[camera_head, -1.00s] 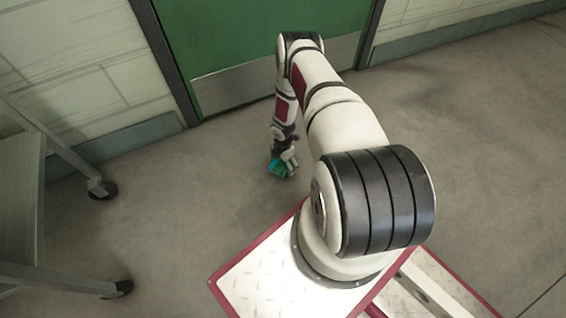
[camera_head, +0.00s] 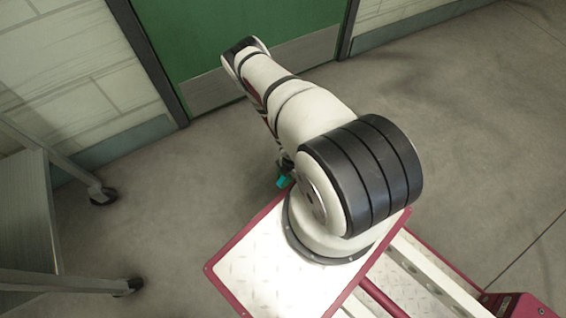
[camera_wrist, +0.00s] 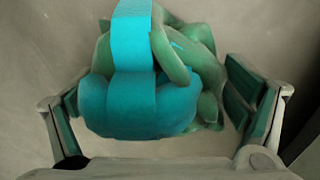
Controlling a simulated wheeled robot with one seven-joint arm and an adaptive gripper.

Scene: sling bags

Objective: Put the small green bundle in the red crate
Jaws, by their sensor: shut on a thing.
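The small green bundle, green cord-like coils with a teal band, sits between the fingers of my gripper in the wrist view (camera_wrist: 140,105). My gripper (camera_wrist: 158,95) is shut on it, with one finger at each side. In the head view a small teal part of the bundle (camera_head: 283,182) shows beside my arm, near the edge of my base. There my gripper is mostly hidden behind my arm. I cannot make out a red crate in either view.
A grey wheeled cart (camera_head: 28,215) stands at the left. A green door (camera_head: 250,35) with a metal kick plate and pale block walls (camera_head: 70,80) close off the back. The grey floor (camera_head: 460,130) is clear at the right and behind my arm.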

